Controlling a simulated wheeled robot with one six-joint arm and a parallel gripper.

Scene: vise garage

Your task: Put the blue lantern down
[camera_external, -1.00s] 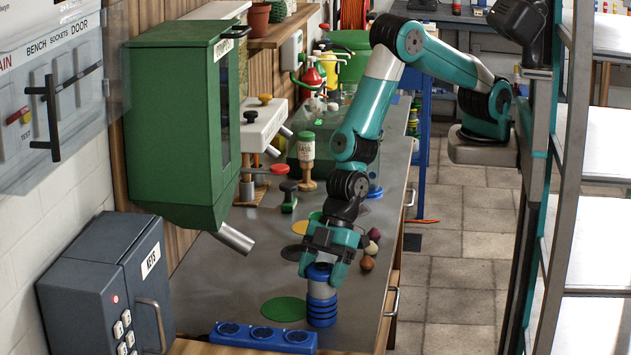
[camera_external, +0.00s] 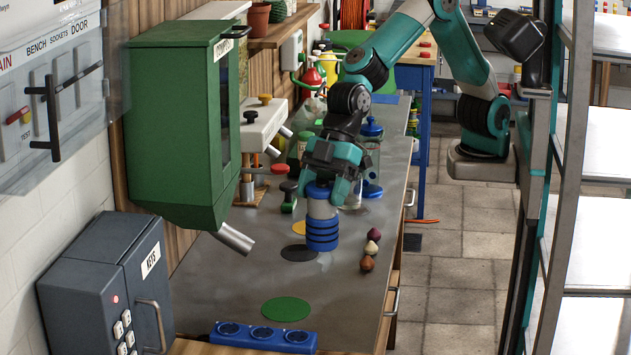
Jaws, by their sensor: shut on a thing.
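The blue lantern (camera_external: 322,222), a short cylinder with blue ribbed bottom, pale middle and blue top, is upright in my gripper (camera_external: 325,185). My gripper is shut on its top from above. The lantern is over the grey bench top (camera_external: 225,290), just right of a black disc (camera_external: 299,253). I cannot tell whether its bottom touches the bench or hangs a little above it.
A green disc (camera_external: 286,309) lies nearer the front, and a yellow disc (camera_external: 303,228) is partly hidden behind the lantern. Several small knobs (camera_external: 370,249) stand to the right. A blue socket strip (camera_external: 263,336) lies at the front. A green cabinet (camera_external: 180,130) overhangs the left side.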

